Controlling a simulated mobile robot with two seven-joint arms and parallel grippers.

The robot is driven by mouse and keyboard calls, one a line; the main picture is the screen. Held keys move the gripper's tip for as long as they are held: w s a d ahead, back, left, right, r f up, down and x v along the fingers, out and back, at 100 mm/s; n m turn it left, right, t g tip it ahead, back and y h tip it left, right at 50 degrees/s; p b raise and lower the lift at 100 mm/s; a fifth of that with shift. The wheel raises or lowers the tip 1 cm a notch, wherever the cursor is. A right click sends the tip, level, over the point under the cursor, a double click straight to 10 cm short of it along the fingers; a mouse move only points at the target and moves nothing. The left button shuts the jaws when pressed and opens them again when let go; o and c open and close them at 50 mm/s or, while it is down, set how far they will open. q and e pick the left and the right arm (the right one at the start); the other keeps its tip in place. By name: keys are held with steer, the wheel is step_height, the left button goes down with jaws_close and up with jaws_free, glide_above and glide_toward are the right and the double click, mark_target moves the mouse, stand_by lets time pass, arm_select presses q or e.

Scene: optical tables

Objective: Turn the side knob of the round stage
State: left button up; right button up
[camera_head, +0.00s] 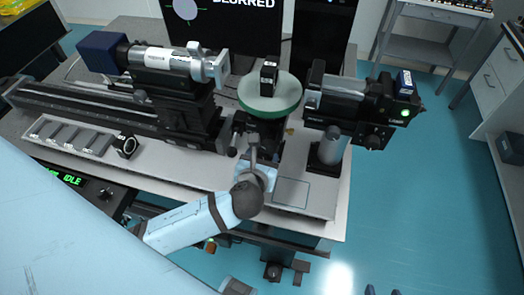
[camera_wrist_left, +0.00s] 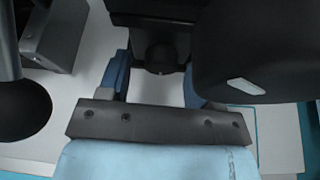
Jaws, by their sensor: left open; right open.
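The round stage (camera_head: 284,101) is a green disc on a dark mount, with a small black block (camera_head: 269,78) on top. My left gripper (camera_head: 259,163) is just in front of the mount, below the disc. In the left wrist view my left gripper (camera_wrist_left: 157,70) is open, with one blue finger on each side of a dark rounded knob (camera_wrist_left: 161,57). I see a gap on both sides of the knob. In the head view the gripper and wrist largely hide the knob. The tips of my right gripper (camera_head: 382,292) show apart at the bottom edge, away from the stage.
A dark camera-like unit (camera_head: 343,97) stands right of the stage. A lens barrel (camera_head: 168,60) on a black rail carriage stands to the left. A screen is behind. In the left wrist view a large dark shape (camera_wrist_left: 250,45) fills the upper right. Open floor lies right of the table.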

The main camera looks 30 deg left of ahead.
arm_select(q)
steer(key=shift+w+f, duration=0.1)
steer(key=shift+w, duration=0.1)
arm_select(e)
steer(key=shift+w+d+f, duration=0.1)
steer(key=shift+w+f, duration=0.2)
steer(key=shift+f, duration=0.15)
arm_select(q)
steer(key=shift+c, duration=0.8)
steer(key=c, duration=0.8)
steer(key=shift+o, duration=0.2)
steer(key=p, duration=0.2)
steer(key=shift+r+p, duration=0.4)
steer(key=shift+f, duration=0.1)
steer(key=shift+f+m, duration=0.2)
steer(key=shift+m, duration=0.1)
arm_select(e)
step_height(320, 180, up, 4)
steer(key=shift+f, duration=0.2)
